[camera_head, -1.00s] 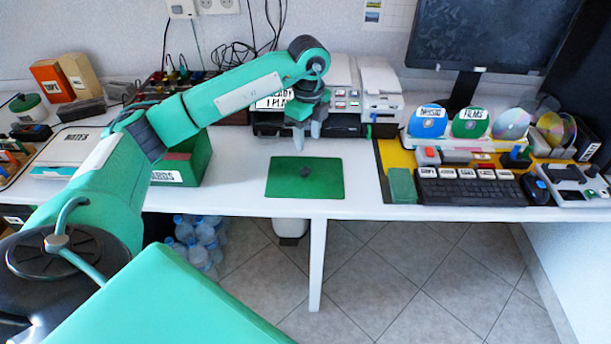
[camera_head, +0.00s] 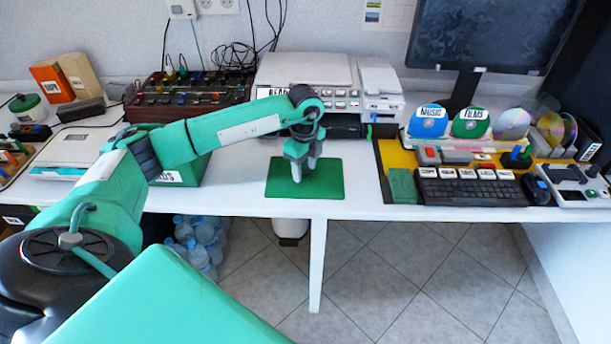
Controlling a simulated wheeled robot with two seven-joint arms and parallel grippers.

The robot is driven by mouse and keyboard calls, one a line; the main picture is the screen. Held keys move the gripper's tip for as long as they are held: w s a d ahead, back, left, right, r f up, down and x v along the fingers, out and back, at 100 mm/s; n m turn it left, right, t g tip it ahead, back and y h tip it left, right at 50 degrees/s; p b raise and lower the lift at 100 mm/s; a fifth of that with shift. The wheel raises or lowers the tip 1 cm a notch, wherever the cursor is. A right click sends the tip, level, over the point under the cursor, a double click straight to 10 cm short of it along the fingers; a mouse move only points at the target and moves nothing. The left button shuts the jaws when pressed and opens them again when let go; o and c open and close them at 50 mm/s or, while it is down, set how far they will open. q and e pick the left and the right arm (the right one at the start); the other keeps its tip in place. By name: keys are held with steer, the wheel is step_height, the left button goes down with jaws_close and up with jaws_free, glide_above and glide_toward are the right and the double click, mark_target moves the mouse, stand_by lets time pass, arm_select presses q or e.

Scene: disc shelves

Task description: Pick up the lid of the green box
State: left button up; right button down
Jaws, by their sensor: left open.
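The lid (camera_head: 327,182) is a flat dark-green rectangle lying on the white table, apart from its box. Its small dark knob shows in the earlier frame but is now hidden by my fingers. The green box (camera_head: 194,166) stands on the table to the left, with a white label, partly covered by my left arm. My left gripper (camera_head: 303,174) points down over the middle of the lid at the knob's place, open. I cannot tell whether the fingers touch the knob or the lid. My right gripper is not in view.
A printer (camera_head: 305,73) and a mixer panel (camera_head: 190,97) stand behind. A keyboard (camera_head: 468,191) and upright discs (camera_head: 470,123) are at the right. A white device (camera_head: 75,152) lies left of the box. The table around the lid is mostly clear.

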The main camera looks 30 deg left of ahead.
arm_select(q)
jaws_close()
steer(key=shift+r, duration=0.15)
